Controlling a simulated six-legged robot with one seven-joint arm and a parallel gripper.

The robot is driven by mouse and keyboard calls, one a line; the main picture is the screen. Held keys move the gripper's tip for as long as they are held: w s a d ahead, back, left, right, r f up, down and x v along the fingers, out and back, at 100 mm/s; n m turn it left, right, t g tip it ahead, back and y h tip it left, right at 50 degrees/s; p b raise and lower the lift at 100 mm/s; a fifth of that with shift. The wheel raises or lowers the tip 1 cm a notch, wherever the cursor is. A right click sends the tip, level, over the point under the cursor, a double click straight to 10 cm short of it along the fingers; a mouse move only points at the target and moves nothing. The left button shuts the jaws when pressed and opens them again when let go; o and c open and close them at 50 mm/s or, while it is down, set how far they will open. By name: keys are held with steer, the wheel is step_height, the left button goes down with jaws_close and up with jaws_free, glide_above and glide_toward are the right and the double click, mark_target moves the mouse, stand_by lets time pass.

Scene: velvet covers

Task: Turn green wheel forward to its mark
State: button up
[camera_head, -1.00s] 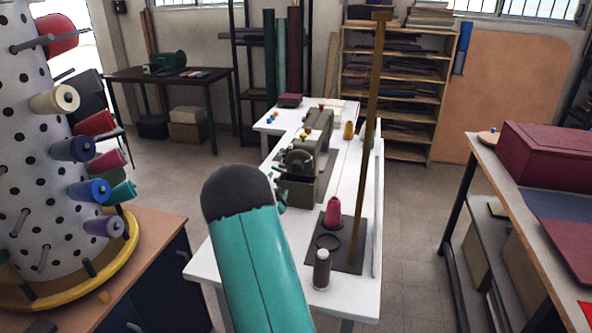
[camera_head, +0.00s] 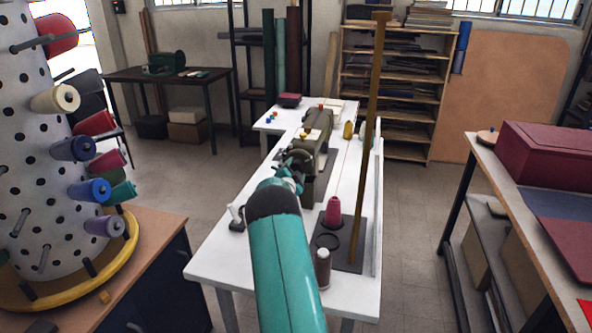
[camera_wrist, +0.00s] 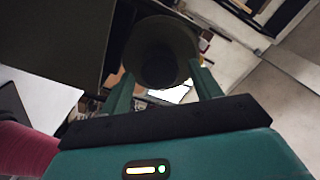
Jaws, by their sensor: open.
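The olive-grey sewing machine (camera_head: 320,145) stands on the white table, with its dark round handwheel (camera_head: 300,156) at the near end. In the wrist view the wheel (camera_wrist: 158,62) is a dark greenish disc straight ahead. My gripper (camera_wrist: 163,75) is open, with one teal finger toward each side of the wheel. I cannot tell whether the fingers touch it. In the head view my gripper (camera_head: 288,180) is beside the wheel's near side and partly covers it. No mark on the wheel can be made out.
A pink spool (camera_head: 333,211), a brown spool (camera_head: 323,266) and an upright wooden post (camera_head: 365,150) stand on the right of the white table (camera_head: 213,262). A peg cone with thread spools (camera_head: 40,150) is at left. The table's near left part is mostly clear.

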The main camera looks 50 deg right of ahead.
steer(key=shift+w+d, duration=0.25)
steer(key=shift+d, duration=0.3)
steer(key=c, duration=1)
steer(key=shift+o, duration=0.2)
steer(key=shift+n, duration=0.4)
